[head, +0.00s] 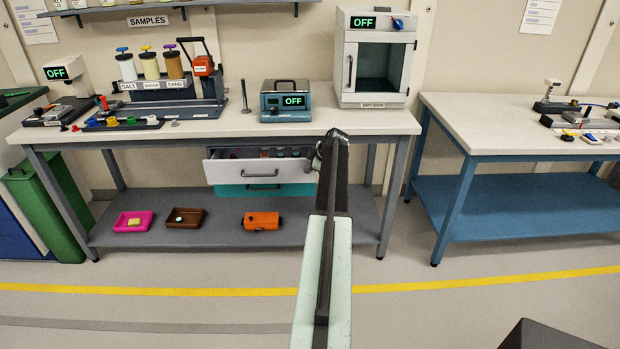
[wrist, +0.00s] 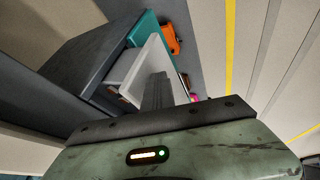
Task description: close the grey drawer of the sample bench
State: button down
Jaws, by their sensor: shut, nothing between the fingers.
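The pale grey drawer (head: 235,173) hangs under the top of the sample bench (head: 215,131) and is pulled out. Small items show inside it behind its front, which has a dark handle. Its front also shows in the wrist view (wrist: 139,68), slanting. My gripper (wrist: 158,90) is shut and empty, its fingers close to that front; I cannot tell whether they touch. In the head view my gripper (head: 318,160) is at the drawer's right end, partly hidden by my arm.
A teal drawer (head: 290,189) is just below the grey one. The lower shelf holds a pink tray (head: 133,222), a brown tray (head: 186,217) and an orange box (head: 262,221). A blue-framed table (head: 515,205) stands right. The floor in front is clear.

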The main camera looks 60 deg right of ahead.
jog(key=shift+w+d, duration=0.35)
jog(key=shift+d, duration=0.2)
jog(key=shift+w+d, duration=0.3)
jog(key=shift+d, duration=0.2)
